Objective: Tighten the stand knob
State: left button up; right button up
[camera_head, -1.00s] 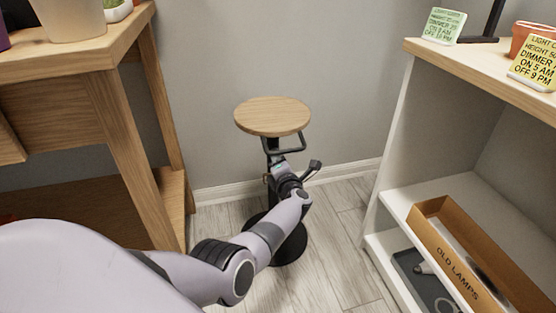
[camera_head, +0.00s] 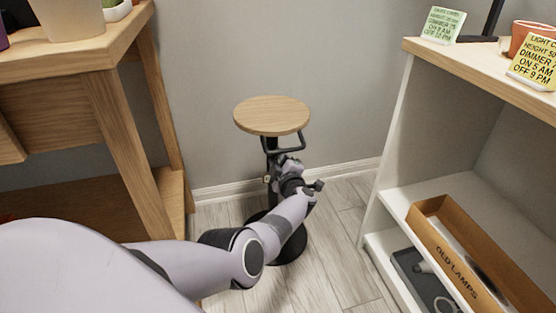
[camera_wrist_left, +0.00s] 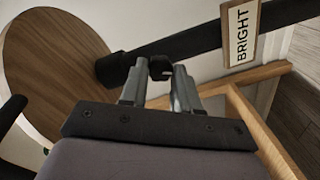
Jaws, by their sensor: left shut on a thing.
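The stand has a round wooden top (camera_head: 272,114), a dark post (camera_head: 272,148) and a round black base (camera_head: 290,250) on the floor. My left gripper (camera_wrist_left: 160,75) is at the post below the top, reaching in from the front. In the left wrist view its two fingers are shut on the small black stand knob (camera_wrist_left: 160,65), which sits beside the post's dark collar (camera_wrist_left: 112,70). In the head view my own wrist hides the knob. My right gripper is not in view.
A tag reading BRIGHT (camera_wrist_left: 241,34) is on the post. A wooden table (camera_head: 110,120) stands left of the stand. A white shelf unit (camera_head: 393,150) stands right, with an OLD LAMPS box (camera_head: 450,260) inside. The wall is close behind; floor between is clear.

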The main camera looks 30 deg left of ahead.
pick_arm(q)
jog(key=m, duration=0.4)
jog(key=shift+m, duration=1.6)
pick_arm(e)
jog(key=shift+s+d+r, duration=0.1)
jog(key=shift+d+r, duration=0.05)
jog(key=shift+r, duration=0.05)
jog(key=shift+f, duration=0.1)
pick_arm(q)
jog(key=o, duration=1)
jog(key=shift+o, duration=0.2)
